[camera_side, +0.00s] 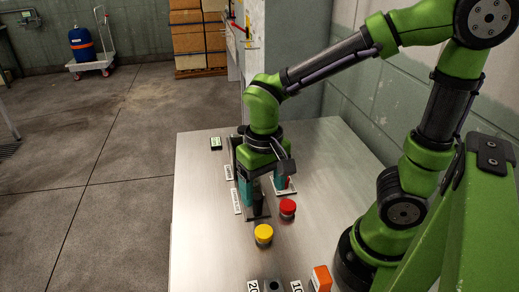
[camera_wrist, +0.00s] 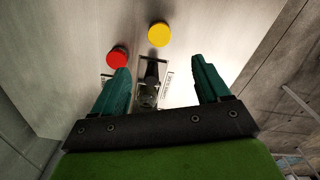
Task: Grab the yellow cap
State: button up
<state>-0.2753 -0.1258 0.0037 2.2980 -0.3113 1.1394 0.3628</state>
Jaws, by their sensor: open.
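The yellow cap (camera_side: 263,232) stands on the metal table toward its front, a round piece with a darker lower part. In the wrist view it shows as a yellow disc (camera_wrist: 159,34) at the top, ahead of the fingertips and between their lines. My gripper (camera_side: 262,193) points down over the table, behind the yellow cap in the side view and apart from it. In the wrist view its two teal fingers (camera_wrist: 163,72) are spread with no object held. A dark fixture on the table shows between them.
A red cap (camera_side: 287,207) stands close by, right of and behind the yellow one; it also shows in the wrist view (camera_wrist: 117,57). An orange block (camera_side: 321,279) and number labels (camera_side: 254,286) are at the front. The left part of the table (camera_side: 200,245) is clear.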

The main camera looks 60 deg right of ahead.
aim_at(264, 231)
notch_tip(264, 231, down, 13)
jog(key=shift+s, duration=0.15)
dwell(0.4)
jog(key=c, duration=1.1)
